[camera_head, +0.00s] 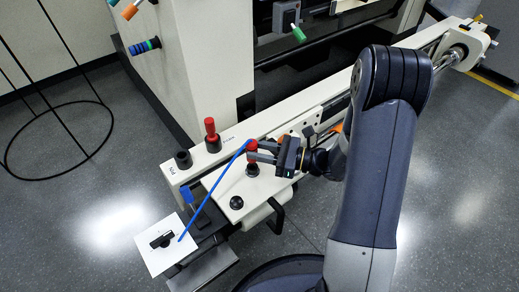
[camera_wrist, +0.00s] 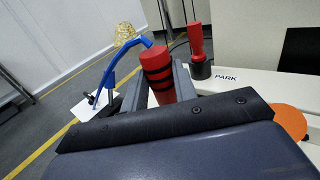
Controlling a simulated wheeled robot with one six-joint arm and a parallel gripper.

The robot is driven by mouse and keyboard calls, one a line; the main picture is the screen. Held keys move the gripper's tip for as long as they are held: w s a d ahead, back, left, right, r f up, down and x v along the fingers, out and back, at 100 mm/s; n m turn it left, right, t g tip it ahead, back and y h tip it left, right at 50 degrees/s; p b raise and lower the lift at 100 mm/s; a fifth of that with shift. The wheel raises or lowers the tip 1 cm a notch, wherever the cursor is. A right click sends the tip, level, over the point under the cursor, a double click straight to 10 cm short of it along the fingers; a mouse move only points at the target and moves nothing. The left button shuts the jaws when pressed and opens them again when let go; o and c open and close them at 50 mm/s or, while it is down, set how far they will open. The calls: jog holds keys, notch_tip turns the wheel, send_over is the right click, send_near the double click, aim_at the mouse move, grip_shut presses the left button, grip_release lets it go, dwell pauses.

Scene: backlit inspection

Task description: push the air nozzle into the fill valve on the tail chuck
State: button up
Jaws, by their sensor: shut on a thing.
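My gripper (camera_head: 264,153) is shut on a red cylinder with black bands, which I take to be the air nozzle (camera_wrist: 158,72). In the head view its red end (camera_head: 252,146) shows beyond the jaws, above the near end of the long white beam (camera_head: 290,120). A blue hose (camera_head: 214,190) runs from it down to the left; it also shows in the wrist view (camera_wrist: 106,68). A round metal part, perhaps the tail chuck (camera_head: 455,54), sits at the beam's far right end. I cannot make out the fill valve.
A red handle (camera_head: 211,135) stands upright in a black base by the PARK label. A white plate with a black knob (camera_head: 161,240) lies at the lower left. A pale cabinet (camera_head: 195,60) stands behind the beam. Grey floor lies open at the right.

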jog(key=shift+f, duration=0.2)
jog(key=shift+f+b, duration=1.25)
jog(key=shift+f, duration=0.25)
jog(key=shift+f, duration=0.15)
jog(key=o, duration=1.1)
jog(key=shift+d, duration=0.1)
jog(key=p+v, duration=0.3)
jog(key=v, duration=0.7)
jog(key=shift+s+d, duration=0.2)
jog(key=shift+d, duration=0.1)
jog(key=shift+a, duration=0.1)
